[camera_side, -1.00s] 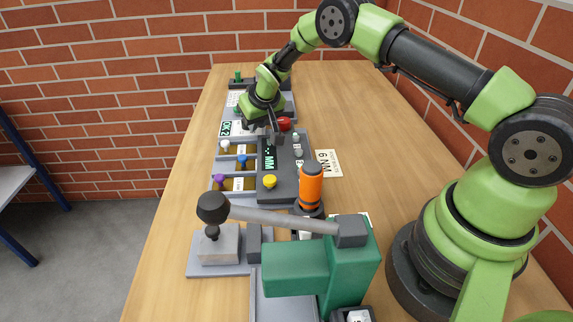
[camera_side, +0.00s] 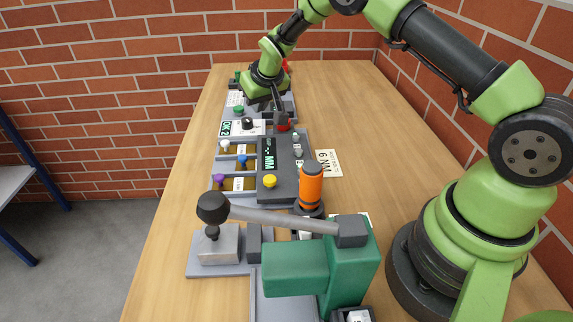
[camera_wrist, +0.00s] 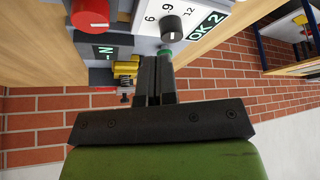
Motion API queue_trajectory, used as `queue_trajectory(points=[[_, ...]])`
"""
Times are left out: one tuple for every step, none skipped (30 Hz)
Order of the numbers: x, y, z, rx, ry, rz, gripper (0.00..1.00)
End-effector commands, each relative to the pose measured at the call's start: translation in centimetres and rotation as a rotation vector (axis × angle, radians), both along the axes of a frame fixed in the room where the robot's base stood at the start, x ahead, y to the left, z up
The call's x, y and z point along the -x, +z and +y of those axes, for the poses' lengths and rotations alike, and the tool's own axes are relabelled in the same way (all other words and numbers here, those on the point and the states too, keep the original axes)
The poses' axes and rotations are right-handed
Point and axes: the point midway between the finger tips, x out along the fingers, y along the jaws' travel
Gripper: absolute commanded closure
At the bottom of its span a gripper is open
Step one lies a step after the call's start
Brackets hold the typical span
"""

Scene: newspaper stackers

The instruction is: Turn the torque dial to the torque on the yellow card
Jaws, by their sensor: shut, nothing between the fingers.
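The torque dial is a dark round knob (camera_side: 247,124) on a white panel beside a green-lit "OK 2" display (camera_side: 226,129). In the wrist view the knob (camera_wrist: 171,29) stands on the panel with 6, 9 and 12 printed around it. I cannot tell which number it points to. A pale yellowish card (camera_side: 328,163) lies on the bench to the right of the dark console; its sideways print seems to start with 6.
An orange-black cylinder (camera_side: 311,187) and a green lever press (camera_side: 300,268) stand nearer. Bare bench lies along the right.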

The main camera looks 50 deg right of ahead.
Motion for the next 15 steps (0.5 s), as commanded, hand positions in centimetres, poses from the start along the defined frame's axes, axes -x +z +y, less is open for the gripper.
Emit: queue_trajectory(points=[[0.0,0.4,0.0,0.0,0.0,0.0,1.0],[0.0,0.5,0.0,0.0,0.001,0.0,1.0],[0.0,0.7,0.0,0.0,0.001,0.0,1.0],[0.0,0.8,0.0,0.0,0.001,0.0,1.0],[0.0,0.8,0.0,0.0,0.001,0.0,1.0],[0.0,0.8,0.0,0.0,0.001,0.0,1.0],[0.0,0.8,0.0,-0.001,0.001,0.001,1.0],[0.0,0.7,0.0,-0.001,0.001,0.001,1.0],[0.0,0.7,0.0,-0.001,0.001,0.001,1.0],[0.0,0.7,0.1,-0.001,0.001,0.001,1.0],[0.0,0.7,0.1,-0.001,0.001,0.001,1.0],[-0.1,0.8,0.3,-0.001,0.003,0.0,1.0],[-0.3,0.9,0.5,0.0,0.004,0.0,1.0],[-0.5,1.1,0.9,0.0,0.005,-0.001,1.0],[-0.8,1.2,1.4,-0.001,0.005,0.0,1.0]])
